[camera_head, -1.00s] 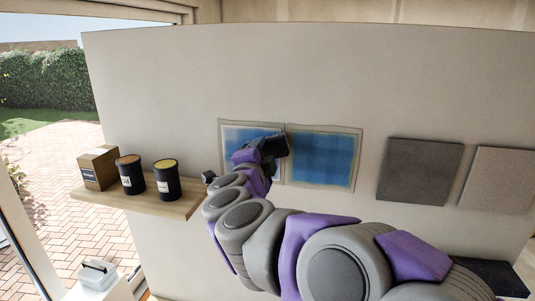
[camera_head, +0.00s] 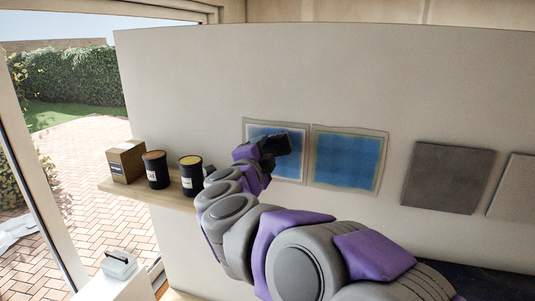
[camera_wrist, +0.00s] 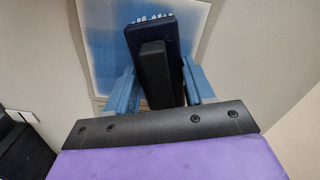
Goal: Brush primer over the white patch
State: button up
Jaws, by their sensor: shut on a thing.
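Two square patches with pale borders are on the upright wall board. The left patch (camera_head: 262,130) is blue inside its pale edge and partly hidden by my gripper. The right patch (camera_head: 347,160) is blue within a pale rim. My gripper (camera_head: 268,150) is in front of the left patch. In the wrist view my gripper (camera_wrist: 160,88) is shut on a dark brush (camera_wrist: 152,38), with a blue finger on each side. The brush's pale-and-blue bristles point to the left patch, which also shows in the wrist view (camera_wrist: 105,55); I cannot tell if they touch.
A wooden shelf (camera_head: 117,187) at left holds a cardboard box (camera_head: 126,162), an orange-topped dark tub (camera_head: 155,170) and a yellow-topped dark tub (camera_head: 191,175). A dark grey tile (camera_head: 448,178) and a lighter tile (camera_head: 515,188) are on the wall at right.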

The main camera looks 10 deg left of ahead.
jog(key=a, duration=0.6)
jog(key=shift+w+a, duration=0.25)
jog(key=shift+w, duration=0.05)
jog(key=shift+s, duration=0.1)
dwell(0.4)
jog(key=shift+s+a, duration=0.2)
jog(key=shift+s, duration=2.7)
jog(key=shift+f, duration=0.1)
jog(key=s, duration=0.3)
